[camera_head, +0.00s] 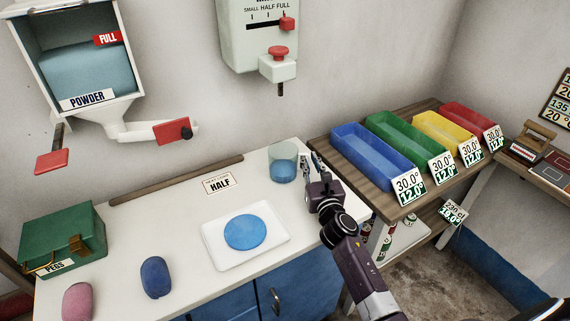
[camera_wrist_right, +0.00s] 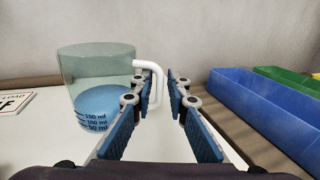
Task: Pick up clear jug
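The clear jug (camera_head: 284,164) stands upright at the back right corner of the white counter, below the wall dispenser. In the right wrist view the jug (camera_wrist_right: 92,62) holds blue contents, has dark millilitre marks, and its white handle (camera_wrist_right: 157,72) points right. My right gripper (camera_head: 312,166) is just right of the jug. In the wrist view its fingers (camera_wrist_right: 159,80) are apart, with the handle showing between the tips. I cannot tell whether the handle is inside the fingers or just beyond them. My left gripper is not in view.
A white tray (camera_head: 270,254) with a blue disc (camera_head: 246,232) lies in front of the jug. A "HALF" card (camera_head: 219,184) lies to its left. Blue (camera_head: 372,158), green, yellow and red bins stand on a wooden shelf at right. A green pegs box (camera_head: 60,241) sits far left.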

